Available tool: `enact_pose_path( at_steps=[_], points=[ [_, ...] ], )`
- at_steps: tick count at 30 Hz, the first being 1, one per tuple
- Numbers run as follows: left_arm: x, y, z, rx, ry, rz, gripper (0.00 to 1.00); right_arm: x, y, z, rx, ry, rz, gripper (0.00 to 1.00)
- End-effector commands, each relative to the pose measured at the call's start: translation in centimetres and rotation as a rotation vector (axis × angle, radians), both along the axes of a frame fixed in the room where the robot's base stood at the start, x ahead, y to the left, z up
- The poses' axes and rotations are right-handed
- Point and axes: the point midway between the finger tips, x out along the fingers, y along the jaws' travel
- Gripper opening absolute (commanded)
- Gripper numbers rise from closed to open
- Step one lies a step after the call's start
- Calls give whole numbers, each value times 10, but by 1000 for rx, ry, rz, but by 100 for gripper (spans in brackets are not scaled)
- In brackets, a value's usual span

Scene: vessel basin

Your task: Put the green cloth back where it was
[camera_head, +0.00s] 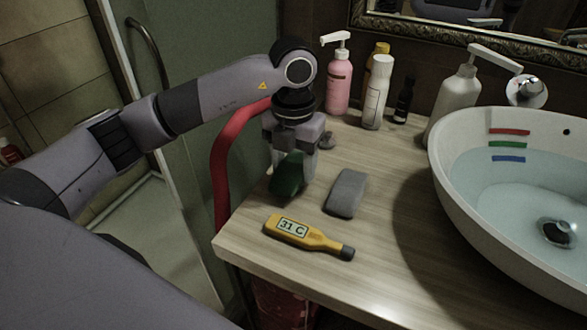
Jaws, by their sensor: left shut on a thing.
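A dark green cloth (287,176) is between the fingers of my left gripper (291,160), over the left part of the wooden counter (300,277). My left gripper points down and is shut on it. I cannot tell whether the cloth touches the counter. A grey cloth-like block (346,193) lies just right of the gripper. My right gripper is not in view.
A yellow thermometer reading 31 C (298,232) lies in front of the gripper. A pink pump bottle (339,82), a white bottle (375,92) and a dark small bottle (404,100) stand behind. A white basin (440,158) with water fills the right.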

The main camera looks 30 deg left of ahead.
Motion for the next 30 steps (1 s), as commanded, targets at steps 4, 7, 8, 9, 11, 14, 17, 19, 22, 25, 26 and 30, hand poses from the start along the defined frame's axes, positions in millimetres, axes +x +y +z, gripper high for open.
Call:
enact_pose_path(
  at_steps=[4,7,8,9,11,14,17,19,22,25,26,30],
  points=[
    [0,0,-18,1,1,0,32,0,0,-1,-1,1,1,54],
    [0,0,-18,1,0,0,32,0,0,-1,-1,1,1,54],
    [0,0,-18,1,0,0,32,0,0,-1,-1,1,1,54],
    [0,0,-18,1,0,0,32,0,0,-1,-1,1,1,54],
    [0,0,-18,1,0,0,32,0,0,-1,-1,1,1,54],
    [0,0,-22,1,0,0,32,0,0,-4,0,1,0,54],
    [0,0,-21,1,0,0,79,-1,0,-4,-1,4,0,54],
    [0,0,-21,1,0,0,82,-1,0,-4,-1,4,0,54],
    [0,0,-21,1,0,0,82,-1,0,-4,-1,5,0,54],
    [0,0,-21,0,1,0,82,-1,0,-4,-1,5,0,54],
    [0,0,-20,0,0,0,82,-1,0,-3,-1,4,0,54],
    [0,0,-12,0,-2,0,82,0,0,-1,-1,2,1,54]
  ],
)
